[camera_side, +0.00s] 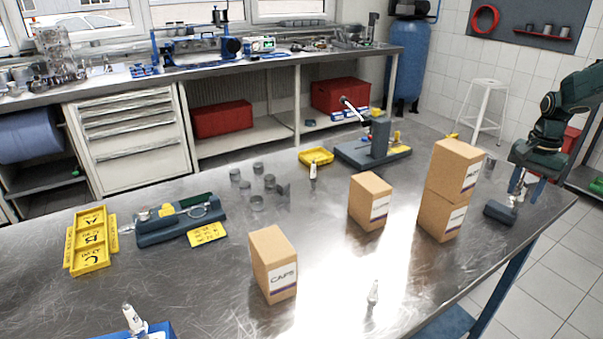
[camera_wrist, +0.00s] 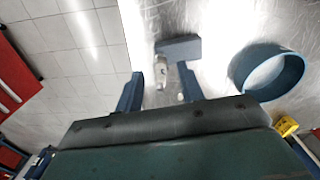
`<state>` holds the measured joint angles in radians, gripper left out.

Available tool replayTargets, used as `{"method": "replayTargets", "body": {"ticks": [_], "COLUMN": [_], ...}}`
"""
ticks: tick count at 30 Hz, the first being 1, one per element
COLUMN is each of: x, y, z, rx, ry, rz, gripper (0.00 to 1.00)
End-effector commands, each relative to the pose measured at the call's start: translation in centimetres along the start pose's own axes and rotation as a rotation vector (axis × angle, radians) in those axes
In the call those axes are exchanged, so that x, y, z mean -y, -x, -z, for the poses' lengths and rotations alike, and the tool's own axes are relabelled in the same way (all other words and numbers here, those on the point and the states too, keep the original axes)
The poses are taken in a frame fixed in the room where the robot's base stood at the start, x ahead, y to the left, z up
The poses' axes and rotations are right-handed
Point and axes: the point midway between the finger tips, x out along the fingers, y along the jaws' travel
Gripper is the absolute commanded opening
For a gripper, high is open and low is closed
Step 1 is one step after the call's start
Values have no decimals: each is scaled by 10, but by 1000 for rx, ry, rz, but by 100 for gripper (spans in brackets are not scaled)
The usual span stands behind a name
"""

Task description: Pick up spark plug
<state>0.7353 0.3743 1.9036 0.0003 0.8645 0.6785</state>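My gripper (camera_side: 525,190) is at the right end of the metal table, pointing down, with its two blue fingers apart. In the wrist view the open gripper (camera_wrist: 160,90) has a small white and metal spark plug (camera_wrist: 163,72) showing between and just beyond its fingertips. The plug is beside a dark grey block (camera_wrist: 178,48); the side view also shows this block (camera_side: 499,212). I cannot tell whether either finger touches the plug. Other white-topped spark plugs stand at mid-table (camera_side: 313,170), near the front (camera_side: 373,293) and on a blue block at the front left (camera_side: 134,319).
A blue ring-shaped part (camera_wrist: 268,72) is right of the fingers in the wrist view. Two stacked cardboard boxes (camera_side: 449,190) stand left of my gripper. More boxes (camera_side: 370,200) (camera_side: 274,264) and a yellow tray (camera_side: 90,240) are farther left. The table edge is close on the right.

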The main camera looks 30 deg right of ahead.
Motion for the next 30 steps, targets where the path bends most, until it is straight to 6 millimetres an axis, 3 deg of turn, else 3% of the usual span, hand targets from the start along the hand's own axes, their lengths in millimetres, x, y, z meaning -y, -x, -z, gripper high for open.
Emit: {"method": "replayTargets", "body": {"ticks": [5,11,23,30], "x": [0,0,0,1], "y": [0,0,2,17], "z": [0,0,0,1], "rx": [-1,-1,-1,-4], "ry": [0,0,0,0], "rz": [0,1,1,3], "gripper": [38,1,0,0]}}
